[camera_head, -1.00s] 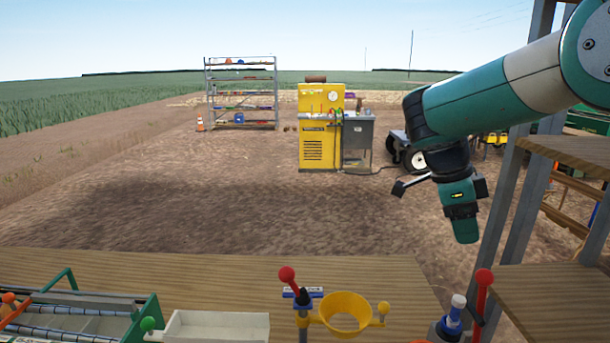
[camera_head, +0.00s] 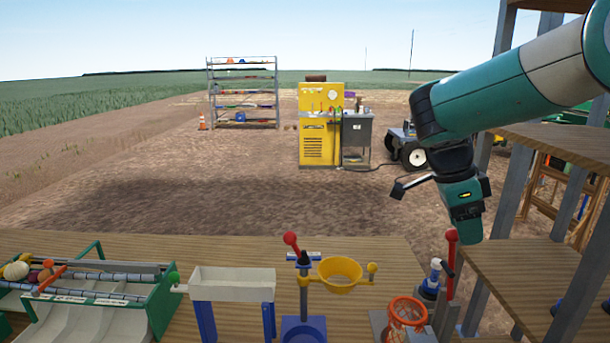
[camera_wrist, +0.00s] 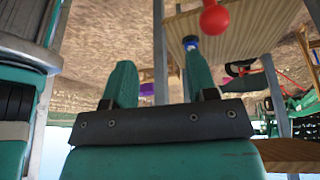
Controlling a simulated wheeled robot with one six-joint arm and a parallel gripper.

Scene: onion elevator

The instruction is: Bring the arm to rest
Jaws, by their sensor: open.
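My arm reaches in from the upper right of the head view, bent at the elbow, with the forearm hanging down. My gripper (camera_head: 468,228) points down beside the right end of the wooden bench (camera_head: 190,250). The wrist view shows its two green fingers (camera_wrist: 161,85) spread apart with nothing between them. A red ball-topped lever (camera_wrist: 214,18) appears past the fingers in that view. In the head view, a red handle (camera_head: 450,255) stands just below and left of the gripper; whether they touch is unclear.
The bench carries a green-framed roller unit (camera_head: 160,300), a white tray (camera_head: 232,285), a yellow ring funnel (camera_head: 340,272) and an orange basket (camera_head: 406,312). Wooden shelves (camera_head: 520,262) with grey posts stand close on the right. Open dirt lies beyond, with a yellow cabinet (camera_head: 320,125).

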